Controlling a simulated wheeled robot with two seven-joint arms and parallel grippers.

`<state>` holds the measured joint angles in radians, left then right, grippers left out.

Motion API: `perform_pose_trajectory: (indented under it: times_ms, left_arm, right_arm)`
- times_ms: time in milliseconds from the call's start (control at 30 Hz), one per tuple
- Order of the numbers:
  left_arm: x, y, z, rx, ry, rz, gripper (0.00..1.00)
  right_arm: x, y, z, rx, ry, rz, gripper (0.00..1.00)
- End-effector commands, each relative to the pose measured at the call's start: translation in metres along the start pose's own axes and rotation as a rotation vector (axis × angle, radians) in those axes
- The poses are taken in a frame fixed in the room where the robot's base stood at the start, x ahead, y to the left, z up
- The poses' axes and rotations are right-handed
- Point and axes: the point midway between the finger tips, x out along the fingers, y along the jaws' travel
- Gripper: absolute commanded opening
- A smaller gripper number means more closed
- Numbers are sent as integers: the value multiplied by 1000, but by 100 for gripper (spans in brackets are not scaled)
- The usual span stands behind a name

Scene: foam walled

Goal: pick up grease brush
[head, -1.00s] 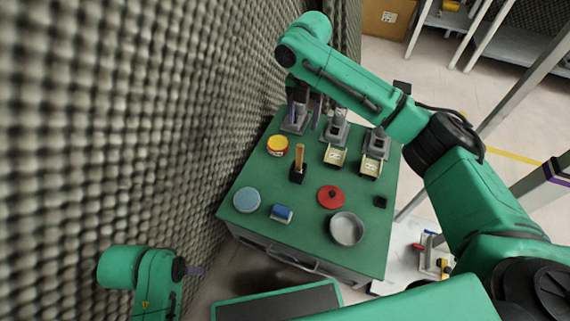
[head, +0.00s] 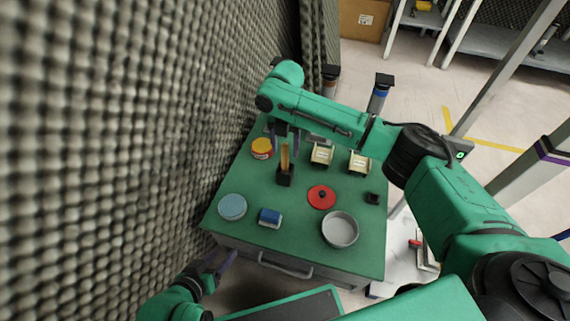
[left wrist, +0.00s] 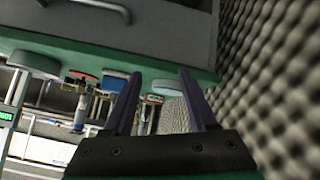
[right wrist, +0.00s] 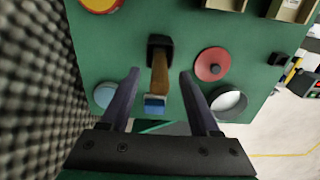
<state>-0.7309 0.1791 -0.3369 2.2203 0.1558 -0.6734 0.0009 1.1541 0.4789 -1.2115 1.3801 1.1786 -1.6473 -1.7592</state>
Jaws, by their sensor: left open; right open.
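The grease brush (head: 285,158) appears as an upright wooden handle standing in a small black holder (head: 285,178) on the green table top (head: 250,192). In the right wrist view the wooden handle (right wrist: 160,70) rises from the black holder (right wrist: 159,42) toward the camera. My right gripper (head: 287,150) is open above the brush; in the right wrist view its fingertips (right wrist: 160,76) lie on either side of the handle, with gaps showing. My left gripper (head: 222,262) is open and empty beside the table's front left edge, also seen in the left wrist view (left wrist: 160,76).
A yellow-red tin (head: 262,148), a light blue disc (head: 232,207), a blue block (head: 270,217), a red lid (head: 321,197) and a metal dish (head: 340,229) surround the holder. Two cream bins (head: 321,154) stand behind. A foam wall (head: 110,150) borders the left.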

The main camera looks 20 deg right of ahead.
Motion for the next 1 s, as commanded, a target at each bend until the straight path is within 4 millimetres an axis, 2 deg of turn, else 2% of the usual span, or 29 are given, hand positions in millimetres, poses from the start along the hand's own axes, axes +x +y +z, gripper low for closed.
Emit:
perform_pose_trajectory:
  times_ms: [33, 200, 533, 667, 867, 1000]
  left_arm:
    - [0, 0, 0, 0, 0, 0, 58]
    - [0, 0, 0, 0, -1, -1, 58]
    - [-1, 0, -1, 0, -2, -1, 58]
    - [-6, -4, -3, 4, -36, -14, 58]
    - [-30, -19, -8, 13, -167, -68, 58]
    - [-61, -35, -9, 8, -313, -128, 58]
  right_arm:
    - [0, 0, 0, 0, 0, 0, 62]
    - [-1, 0, 0, 0, 0, 0, 0]
    - [-2, 0, 0, 0, 0, 1, 0]
    - [-11, 0, 0, 1, -1, 2, 0]
    - [-46, 1, 0, 0, -2, 3, 0]
    - [-84, 1, 1, 0, -2, 3, 0]
